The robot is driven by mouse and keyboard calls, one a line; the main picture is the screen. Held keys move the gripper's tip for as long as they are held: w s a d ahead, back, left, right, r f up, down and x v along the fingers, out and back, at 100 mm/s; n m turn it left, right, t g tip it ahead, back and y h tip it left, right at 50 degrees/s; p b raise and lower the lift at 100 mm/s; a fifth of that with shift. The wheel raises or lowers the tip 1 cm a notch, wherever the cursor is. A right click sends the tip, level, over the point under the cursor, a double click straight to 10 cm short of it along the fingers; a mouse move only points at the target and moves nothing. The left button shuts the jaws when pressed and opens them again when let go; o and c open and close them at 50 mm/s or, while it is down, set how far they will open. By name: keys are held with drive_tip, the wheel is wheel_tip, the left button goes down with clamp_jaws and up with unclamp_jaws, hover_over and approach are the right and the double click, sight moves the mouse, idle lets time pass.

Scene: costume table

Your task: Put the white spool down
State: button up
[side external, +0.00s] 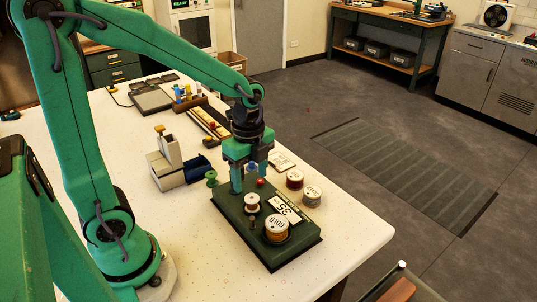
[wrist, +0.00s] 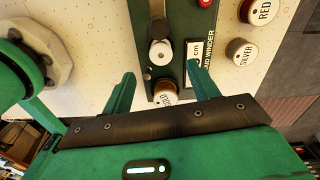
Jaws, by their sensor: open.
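The white spool (side external: 252,203) stands upright on the green thread winder (side external: 232,222). In the wrist view the white spool (wrist: 160,52) shows from above, lying between the lines of my two fingers. My gripper (side external: 250,180) is open and empty, just above and behind the spool in the side view. In the wrist view its fingers (wrist: 160,68) are spread to either side, apart from the spool. The gold spool (side external: 276,229) sits in front on the same winder; in the wrist view it is partly hidden by my gripper.
A red spool (side external: 295,180) and a silver spool (side external: 312,195) stand on the white table right of the winder. A green spool (side external: 211,178) stands to its left, near a grey and white device (side external: 175,163). The table front left (side external: 205,250) is clear.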

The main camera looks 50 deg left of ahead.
sight(252, 197)
drive_tip(key=shift+f, duration=0.1)
drive_tip(key=shift+f, duration=1.25)
drive_tip(key=shift+f, duration=2.6)
drive_tip(key=shift+c, duration=0.2)
drive_tip(key=shift+w, duration=0.1)
drive_tip(key=c, duration=1.1)
drive_tip(key=shift+r, duration=0.2)
